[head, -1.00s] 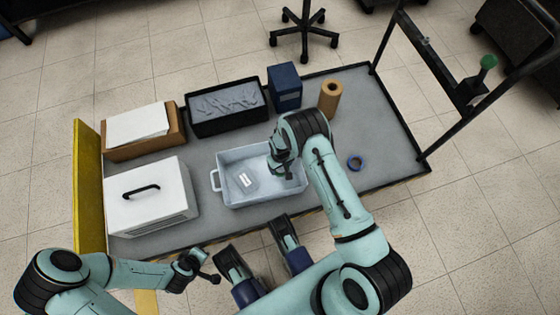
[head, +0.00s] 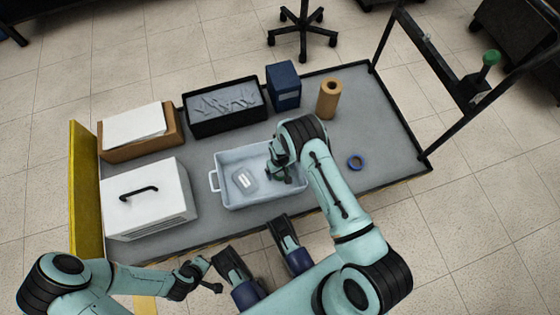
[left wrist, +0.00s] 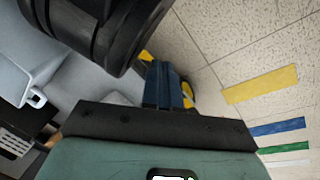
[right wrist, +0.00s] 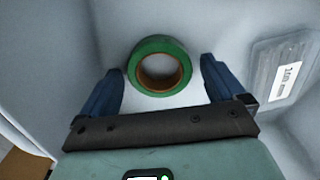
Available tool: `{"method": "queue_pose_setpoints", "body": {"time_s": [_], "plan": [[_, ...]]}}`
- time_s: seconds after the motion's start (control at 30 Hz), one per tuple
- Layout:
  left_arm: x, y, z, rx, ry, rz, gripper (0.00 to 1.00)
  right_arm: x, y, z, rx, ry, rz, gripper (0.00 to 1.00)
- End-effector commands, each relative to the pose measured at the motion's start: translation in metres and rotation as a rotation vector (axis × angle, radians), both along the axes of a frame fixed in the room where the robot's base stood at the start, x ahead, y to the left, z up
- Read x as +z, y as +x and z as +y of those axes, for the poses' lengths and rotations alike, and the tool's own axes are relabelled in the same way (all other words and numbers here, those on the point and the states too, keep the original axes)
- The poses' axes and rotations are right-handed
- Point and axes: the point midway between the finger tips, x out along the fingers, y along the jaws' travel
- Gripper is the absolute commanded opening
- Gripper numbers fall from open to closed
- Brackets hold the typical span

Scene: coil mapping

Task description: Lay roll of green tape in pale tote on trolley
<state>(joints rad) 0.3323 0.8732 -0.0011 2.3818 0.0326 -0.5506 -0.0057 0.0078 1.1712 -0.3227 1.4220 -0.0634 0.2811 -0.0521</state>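The roll of green tape (right wrist: 160,45) lies flat on the floor of the pale tote (head: 214,182), with its brown core showing. It is hidden behind my right arm in the head view. My right gripper (right wrist: 162,82) is open. Its blue fingers stand apart on either side of the roll, with gaps between them and the tape. In the head view this gripper (head: 280,174) is inside the right part of the tote. My left gripper (left wrist: 167,85) is shut and empty, off the trolley's near edge.
A white case (head: 150,198), black bin (head: 225,122), blue box (head: 284,88) and brown roll (head: 329,98) stand around.

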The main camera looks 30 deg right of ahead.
Motion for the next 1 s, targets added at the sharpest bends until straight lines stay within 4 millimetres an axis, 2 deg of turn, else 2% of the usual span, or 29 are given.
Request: {"method": "queue_pose_setpoints", "body": {"time_s": [0.27,0.47,0.57,0.8,1.0], "plan": [[0.006,0.006,0.0,0.0,0.002,-0.02,0.0,0.005,0.0,0.0,0.0,0.0,0.0,0.97],[0.029,0.028,-0.004,-0.005,0.005,-0.094,0.0,0.045,0.001,0.0,0.001,0.0,-0.003,0.97],[0.04,0.029,-0.008,-0.01,-0.001,-0.105,0.0,0.068,0.001,0.0,0.0,0.0,-0.004,0.97],[0.051,0.01,-0.018,-0.029,-0.027,-0.055,0.0,0.11,0.0,0.0,0.0,0.0,-0.002,0.97],[0.054,0.004,-0.021,-0.036,-0.037,-0.037,0.0,0.123,0.0,0.0,0.0,0.0,0.0,0.97]]}}
